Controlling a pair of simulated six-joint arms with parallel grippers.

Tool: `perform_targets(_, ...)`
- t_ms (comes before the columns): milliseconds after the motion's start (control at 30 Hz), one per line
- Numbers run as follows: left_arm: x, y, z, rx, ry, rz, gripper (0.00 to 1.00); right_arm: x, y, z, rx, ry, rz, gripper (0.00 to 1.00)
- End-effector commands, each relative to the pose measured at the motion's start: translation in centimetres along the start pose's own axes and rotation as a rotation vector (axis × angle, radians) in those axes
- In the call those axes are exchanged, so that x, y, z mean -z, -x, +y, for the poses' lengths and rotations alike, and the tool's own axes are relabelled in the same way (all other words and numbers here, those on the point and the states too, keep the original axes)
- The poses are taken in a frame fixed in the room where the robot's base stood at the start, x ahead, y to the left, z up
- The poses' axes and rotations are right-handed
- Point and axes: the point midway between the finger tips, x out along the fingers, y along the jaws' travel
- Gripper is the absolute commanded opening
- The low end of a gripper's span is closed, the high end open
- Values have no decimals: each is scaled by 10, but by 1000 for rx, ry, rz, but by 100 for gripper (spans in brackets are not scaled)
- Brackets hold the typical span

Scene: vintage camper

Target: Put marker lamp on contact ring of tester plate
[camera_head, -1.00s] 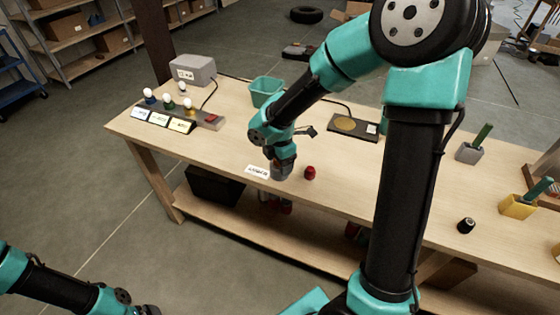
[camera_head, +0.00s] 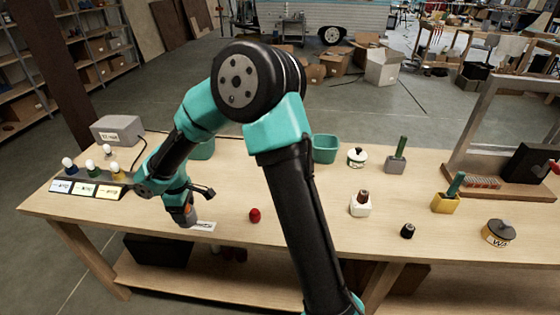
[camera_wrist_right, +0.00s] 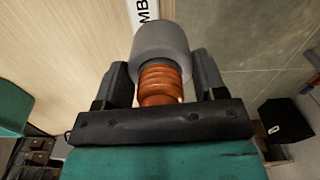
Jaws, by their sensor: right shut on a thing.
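My right gripper (camera_head: 187,218) hangs over the table's left front part, beside a small white label (camera_head: 205,226). In the right wrist view it is shut (camera_wrist_right: 160,82) on a lamp-like piece with an orange ribbed body (camera_wrist_right: 162,78) and a wide grey end (camera_wrist_right: 160,42), which I take as the marker lamp. The grey end points away from the gripper. A little orange shows at the jaws in the head view. The tester plate and its contact ring are not visible now; my right arm covers part of the table. My left gripper is out of view.
A red lamp (camera_head: 255,215) stands right of the label. Right are a green bin (camera_head: 325,148), a white holder (camera_head: 361,208), a yellow block (camera_head: 445,204) and a tin (camera_head: 498,233).

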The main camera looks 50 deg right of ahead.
Motion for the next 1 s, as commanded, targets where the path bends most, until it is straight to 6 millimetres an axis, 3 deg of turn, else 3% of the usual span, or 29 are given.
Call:
perform_targets(267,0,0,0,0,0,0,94,19,-2,15,4,-271,2,33)
perform_targets(467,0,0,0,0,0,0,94,-7,-1,56,12,-441,5,33)
perform_targets(667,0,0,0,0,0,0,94,-54,2,98,15,-514,7,33)
perform_targets(1000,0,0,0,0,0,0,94,-170,11,165,12,-617,8,33)
